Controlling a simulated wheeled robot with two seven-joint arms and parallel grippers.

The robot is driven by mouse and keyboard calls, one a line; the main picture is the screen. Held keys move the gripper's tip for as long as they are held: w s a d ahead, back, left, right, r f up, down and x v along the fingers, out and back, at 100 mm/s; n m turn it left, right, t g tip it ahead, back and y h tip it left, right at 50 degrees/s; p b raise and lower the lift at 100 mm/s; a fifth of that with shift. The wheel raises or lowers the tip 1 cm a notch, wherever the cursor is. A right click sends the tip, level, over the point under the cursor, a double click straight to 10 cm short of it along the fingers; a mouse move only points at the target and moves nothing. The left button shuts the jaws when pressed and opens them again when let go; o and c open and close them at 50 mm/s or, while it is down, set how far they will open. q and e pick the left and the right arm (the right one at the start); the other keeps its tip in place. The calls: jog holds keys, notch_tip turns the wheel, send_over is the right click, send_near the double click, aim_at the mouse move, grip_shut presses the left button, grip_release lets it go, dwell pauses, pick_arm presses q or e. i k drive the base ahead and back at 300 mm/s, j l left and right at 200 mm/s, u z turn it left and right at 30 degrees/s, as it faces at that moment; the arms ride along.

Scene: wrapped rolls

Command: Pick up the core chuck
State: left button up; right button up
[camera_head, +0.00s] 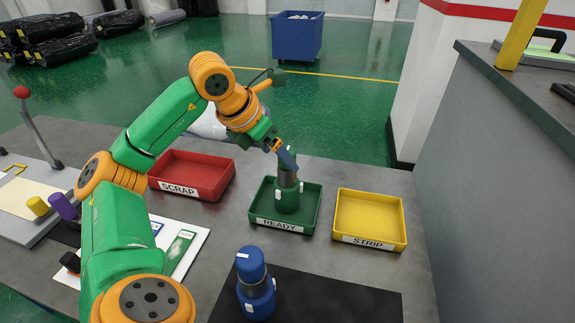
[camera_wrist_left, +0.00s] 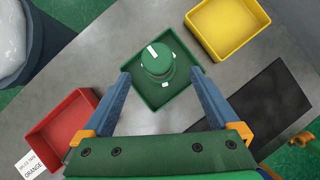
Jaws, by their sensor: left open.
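A green core chuck (camera_head: 288,190) stands upright in the green tray marked READY (camera_head: 313,207). In the left wrist view, the green chuck (camera_wrist_left: 157,62) shows from above, with a white mark on its top. A second, blue chuck (camera_head: 256,290) stands at the front, by the black mat. My left gripper (camera_head: 286,157) is at the top of the green chuck and points down. In the left wrist view its blue fingers (camera_wrist_left: 161,76) are wide apart, one on each side of the chuck, with gaps. It holds nothing. My right gripper is in neither view.
A red SCRAP tray (camera_head: 194,174) is left of the green tray, and a yellow STRIP tray (camera_head: 369,218) is to its right. A black mat (camera_head: 345,295) lies in front. A white board (camera_head: 192,240) lies left. A grey cabinet (camera_head: 500,190) bounds the right side.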

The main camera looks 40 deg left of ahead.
aim_at(257, 299)
jog(key=k+j, duration=0.1)
jog(key=k, duration=0.9)
jog(key=k+j, duration=0.15)
jog(key=k, duration=0.85)
